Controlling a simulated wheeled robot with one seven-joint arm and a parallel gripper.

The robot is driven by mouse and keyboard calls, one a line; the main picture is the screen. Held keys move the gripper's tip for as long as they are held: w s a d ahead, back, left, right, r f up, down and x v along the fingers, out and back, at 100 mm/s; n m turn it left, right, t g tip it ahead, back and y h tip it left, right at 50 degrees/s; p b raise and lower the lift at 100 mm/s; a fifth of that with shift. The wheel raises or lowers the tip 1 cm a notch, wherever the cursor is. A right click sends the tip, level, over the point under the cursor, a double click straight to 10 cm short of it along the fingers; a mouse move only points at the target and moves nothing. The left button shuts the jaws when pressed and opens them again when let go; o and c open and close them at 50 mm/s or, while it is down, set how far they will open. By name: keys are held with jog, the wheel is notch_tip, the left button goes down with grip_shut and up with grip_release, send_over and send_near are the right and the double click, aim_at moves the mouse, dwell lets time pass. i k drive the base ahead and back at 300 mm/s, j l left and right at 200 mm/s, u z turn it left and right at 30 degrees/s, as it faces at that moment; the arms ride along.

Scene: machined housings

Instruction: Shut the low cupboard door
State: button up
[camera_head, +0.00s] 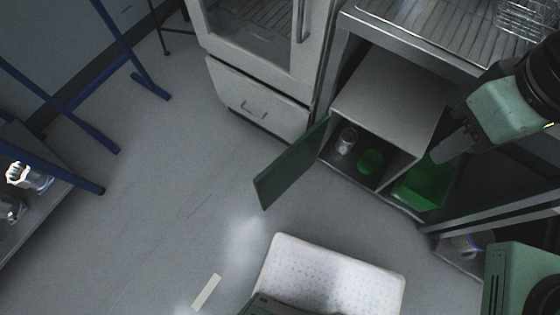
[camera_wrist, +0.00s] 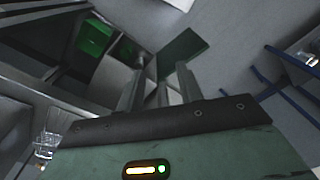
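The low cupboard (camera_head: 385,100) stands under the steel bench at the right. Its green door (camera_head: 290,168) stands wide open, swung out over the floor to the left of the opening. In the wrist view the door (camera_wrist: 182,56) shows beyond the fingertips. My gripper (camera_head: 442,152) hangs in front of the bench, to the right of the cupboard opening and well apart from the door. In the wrist view its two fingers (camera_wrist: 158,85) stand apart with nothing held between them. A clear jar (camera_head: 347,140) and a green container (camera_head: 370,161) are inside the cupboard.
A green bin (camera_head: 424,186) sits just right of the cupboard. A grey cabinet with a drawer (camera_head: 255,105) stands left of it. A pale perforated mat or platform (camera_head: 330,275) lies below the door. Blue frame legs (camera_head: 85,125) are at the left.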

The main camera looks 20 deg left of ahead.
aim_at(270, 184)
jog(key=j+z, duration=0.15)
jog(key=j, duration=0.3)
jog(key=j+z, duration=0.15)
jog(key=j, duration=0.3)
jog(key=k+j+z, duration=0.1)
jog(key=j, duration=0.3)
jog(key=k+j+z, duration=0.15)
jog(key=j, duration=0.3)
jog(key=j+z, duration=0.15)
jog(key=j, duration=0.3)
jog(key=k+j+z, duration=0.15)
jog(key=j, duration=0.25)
jog(key=k+j, duration=0.25)
jog(key=j, duration=0.15)
jog(key=k+j+u, duration=0.35)
jog(key=i+l, duration=0.05)
jog(key=i, duration=0.05)
